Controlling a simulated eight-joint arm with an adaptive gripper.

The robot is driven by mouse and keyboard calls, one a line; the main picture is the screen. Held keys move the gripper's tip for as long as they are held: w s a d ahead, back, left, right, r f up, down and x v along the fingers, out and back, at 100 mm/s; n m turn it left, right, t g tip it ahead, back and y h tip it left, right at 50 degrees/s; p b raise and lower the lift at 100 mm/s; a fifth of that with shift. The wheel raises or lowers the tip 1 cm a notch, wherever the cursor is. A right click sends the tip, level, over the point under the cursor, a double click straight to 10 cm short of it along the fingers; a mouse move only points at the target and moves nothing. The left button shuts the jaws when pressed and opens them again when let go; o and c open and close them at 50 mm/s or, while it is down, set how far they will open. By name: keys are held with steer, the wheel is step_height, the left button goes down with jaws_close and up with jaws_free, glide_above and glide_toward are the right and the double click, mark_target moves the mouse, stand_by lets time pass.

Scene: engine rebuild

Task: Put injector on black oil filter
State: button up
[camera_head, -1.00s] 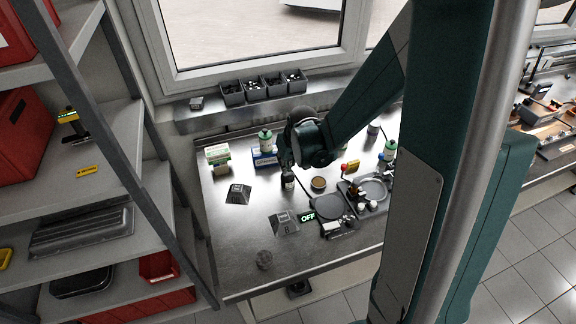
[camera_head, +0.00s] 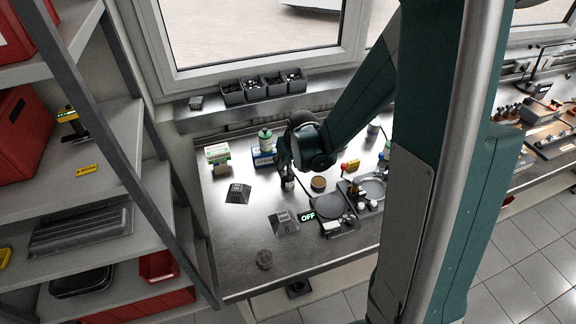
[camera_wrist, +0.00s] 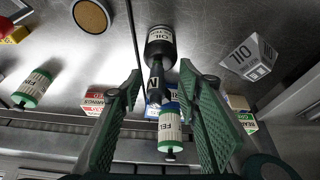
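The black oil filter (camera_wrist: 160,43), a dark cylinder with a white label, stands on the metal table. In the head view the oil filter (camera_head: 288,185) is just below my gripper (camera_head: 286,166). The injector (camera_wrist: 154,87), slim and dark with a pale label, is in line with the filter in the wrist view. It appears upright above or on the filter; contact cannot be told for sure. My gripper (camera_wrist: 160,72) has its green fingers spread either side of the injector, with gaps visible on both sides.
A white-and-green filter (camera_head: 265,140) stands close behind. A round brown-topped tin (camera_head: 318,182) is to the right. A grey block marked OIL (camera_wrist: 250,57) is beside the filter. A dark scale (camera_head: 328,208) and tray are to the right. The table's front left is mostly clear.

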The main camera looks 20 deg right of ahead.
steer(key=shift+r, duration=0.25)
steer(key=v, duration=1.1)
steer(key=shift+s+r, duration=0.25)
steer(key=shift+r, duration=0.1)
stand_by(0.4)
stand_by(0.4)
steer(key=shift+r, duration=0.1)
steer(key=s+a+r+t, duration=0.1)
steer(key=s+r, duration=0.3)
steer(key=s, duration=0.3)
steer(key=s+a+r+t, duration=0.1)
steer(key=s+r, duration=0.3)
steer(key=s, duration=0.3)
steer(key=s+a+r+m, duration=0.1)
steer(key=s+a+r, duration=0.1)
steer(key=s+r, duration=0.3)
steer(key=shift+s+t, duration=0.4)
steer(key=shift+s, duration=1.2)
